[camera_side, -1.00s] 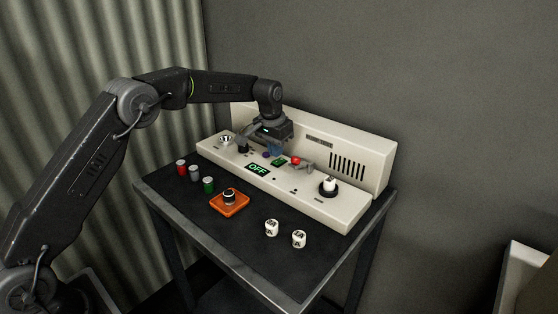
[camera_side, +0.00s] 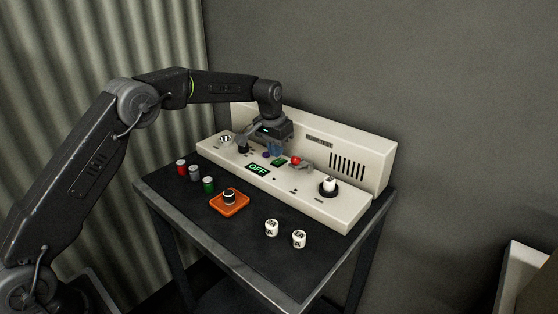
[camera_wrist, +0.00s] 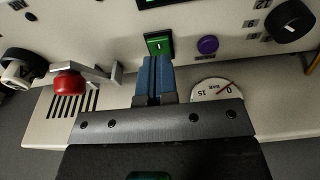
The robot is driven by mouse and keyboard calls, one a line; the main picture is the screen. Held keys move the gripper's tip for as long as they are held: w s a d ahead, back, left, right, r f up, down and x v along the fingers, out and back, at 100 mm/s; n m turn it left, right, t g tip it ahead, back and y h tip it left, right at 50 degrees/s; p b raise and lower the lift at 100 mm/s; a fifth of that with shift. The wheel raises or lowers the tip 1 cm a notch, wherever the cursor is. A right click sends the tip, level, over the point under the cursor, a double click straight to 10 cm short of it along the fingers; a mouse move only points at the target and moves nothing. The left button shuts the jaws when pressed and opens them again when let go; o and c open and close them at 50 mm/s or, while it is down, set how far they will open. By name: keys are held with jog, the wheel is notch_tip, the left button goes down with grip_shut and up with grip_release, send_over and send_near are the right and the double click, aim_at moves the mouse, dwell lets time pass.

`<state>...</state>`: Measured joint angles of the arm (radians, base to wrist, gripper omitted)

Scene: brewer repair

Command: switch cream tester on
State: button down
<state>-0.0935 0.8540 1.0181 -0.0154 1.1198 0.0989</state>
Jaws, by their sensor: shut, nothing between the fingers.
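The cream tester (camera_side: 335,208) is a long cream-coloured panel with a raised back, standing on the dark table. Its display (camera_side: 258,168) reads OFF. A green rocker switch (camera_side: 279,162) sits on the panel behind the display; in the wrist view the green switch (camera_wrist: 158,43) shows a light mark. My gripper (camera_side: 273,151) points down over the panel, close to the switch. In the wrist view its blue fingers (camera_wrist: 154,62) are together and empty, with their tips at the switch's near edge. I cannot tell whether they touch it.
A red-knobbed lever (camera_wrist: 68,84) and a purple button (camera_wrist: 208,44) flank the switch. A round gauge (camera_wrist: 214,90) lies close to my fingers. An orange base with a knob (camera_side: 229,202), coloured cylinders (camera_side: 194,173) and two white knobs (camera_side: 272,228) stand on the table.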

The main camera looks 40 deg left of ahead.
aim_at(276, 162)
jog(key=shift+f, duration=1.2)
dwell(0.4)
jog(key=shift+r, duration=3.55)
